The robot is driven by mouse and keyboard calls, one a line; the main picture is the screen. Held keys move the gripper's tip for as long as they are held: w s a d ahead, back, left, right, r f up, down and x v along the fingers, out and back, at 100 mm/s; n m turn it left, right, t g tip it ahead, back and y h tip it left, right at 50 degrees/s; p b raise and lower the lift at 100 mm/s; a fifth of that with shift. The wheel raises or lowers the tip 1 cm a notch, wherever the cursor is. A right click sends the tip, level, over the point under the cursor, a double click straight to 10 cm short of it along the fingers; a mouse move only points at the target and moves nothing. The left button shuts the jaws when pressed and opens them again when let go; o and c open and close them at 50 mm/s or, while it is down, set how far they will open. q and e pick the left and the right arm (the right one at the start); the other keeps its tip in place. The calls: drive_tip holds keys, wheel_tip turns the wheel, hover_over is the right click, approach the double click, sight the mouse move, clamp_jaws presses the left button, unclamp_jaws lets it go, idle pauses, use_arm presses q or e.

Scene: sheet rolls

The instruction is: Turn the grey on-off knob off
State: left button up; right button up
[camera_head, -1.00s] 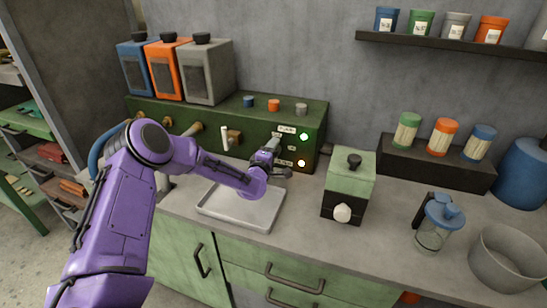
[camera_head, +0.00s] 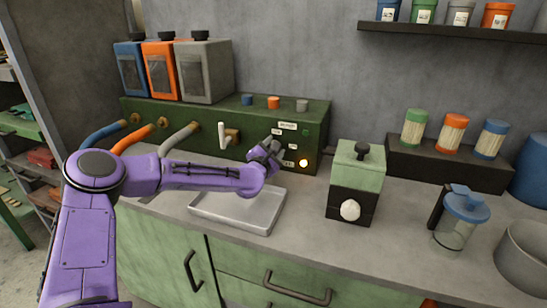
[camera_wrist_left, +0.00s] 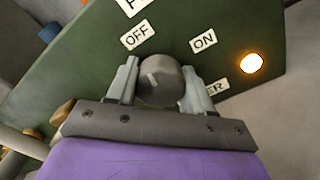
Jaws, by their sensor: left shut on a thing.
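The grey knob (camera_wrist_left: 161,86) is on the front of a dark green machine (camera_head: 232,118), between an OFF label (camera_wrist_left: 137,35) and an ON label (camera_wrist_left: 204,41) in the left wrist view. My left gripper (camera_wrist_left: 158,82) is shut on the knob, one finger on each side. In the head view my left gripper (camera_head: 270,152) is at the right part of the machine front and hides the knob. My right gripper is out of view.
One lamp (camera_head: 304,163) glows on the machine, low beside the gripper. A metal tray (camera_head: 240,222) lies below my left arm. A green and black box (camera_head: 356,180) stands to the right, with a lidded jug (camera_head: 458,220) beyond it. Tanks (camera_head: 207,70) stand on the machine.

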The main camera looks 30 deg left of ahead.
use_arm(q)
drive_tip(key=shift+f+n+b, duration=0.3)
drive_tip(key=shift+n+b, duration=0.4)
drive_tip(key=shift+n, duration=0.1)
drive_tip(key=o, duration=1)
drive_tip(key=shift+s, duration=0.1)
drive_tip(key=shift+a+r, duration=0.1)
drive_tip(key=v, duration=1)
drive_tip(key=shift+r, duration=0.1)
drive_tip(key=shift+s, duration=0.25)
